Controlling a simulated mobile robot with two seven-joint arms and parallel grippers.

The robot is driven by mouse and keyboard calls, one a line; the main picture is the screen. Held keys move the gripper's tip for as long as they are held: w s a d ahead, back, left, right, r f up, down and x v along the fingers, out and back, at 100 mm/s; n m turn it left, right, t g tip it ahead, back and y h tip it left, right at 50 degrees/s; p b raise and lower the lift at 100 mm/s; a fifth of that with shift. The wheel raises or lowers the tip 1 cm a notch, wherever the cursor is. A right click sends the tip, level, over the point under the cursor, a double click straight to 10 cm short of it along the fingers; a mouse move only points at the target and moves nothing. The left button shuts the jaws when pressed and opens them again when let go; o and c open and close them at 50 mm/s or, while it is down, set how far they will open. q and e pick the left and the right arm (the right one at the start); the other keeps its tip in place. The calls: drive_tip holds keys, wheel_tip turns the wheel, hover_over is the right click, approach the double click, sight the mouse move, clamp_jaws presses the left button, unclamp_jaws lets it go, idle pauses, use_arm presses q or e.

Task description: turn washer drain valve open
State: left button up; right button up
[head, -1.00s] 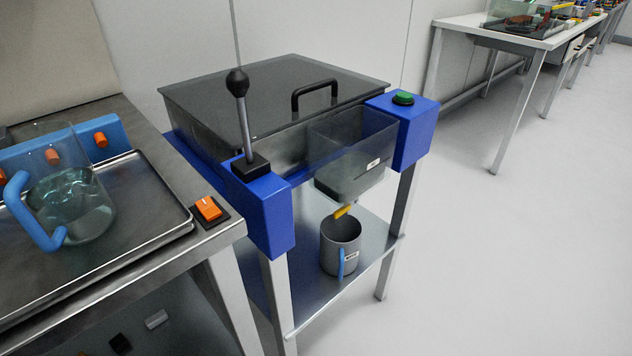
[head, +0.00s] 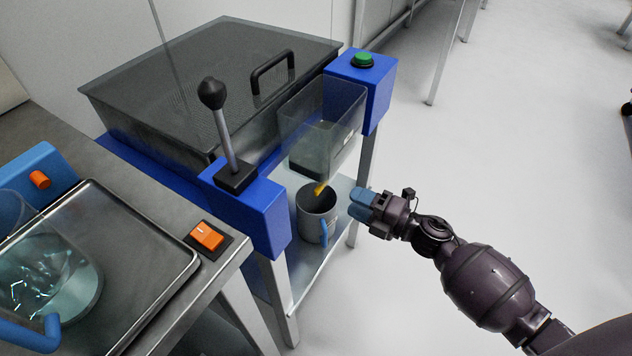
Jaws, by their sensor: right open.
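The washer (head: 205,85) is a lidded metal basin in a blue frame. A clear drain box (head: 335,108) hangs at its front. The yellow drain valve handle (head: 320,187) sits under that box, just above the mouth of a grey mug (head: 309,226) with a blue handle. My right gripper (head: 360,204) has blue fingertips and comes in from the right. It is open, to the right of the yellow handle and apart from it in the picture. My left gripper is not in view.
A lever (head: 222,130) with a black knob and a green button (head: 363,59) top the blue posts. The mug stands on a lower metal shelf (head: 339,236). A table at left holds a tray, a glass jug (head: 50,275) and an orange switch (head: 207,236).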

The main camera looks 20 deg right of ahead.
drive_tip(key=b+x, duration=0.1)
drive_tip(key=x, duration=0.8)
drive_tip(key=shift+w+a, duration=0.2)
drive_tip(key=shift+w, duration=0.05)
clamp_jaws()
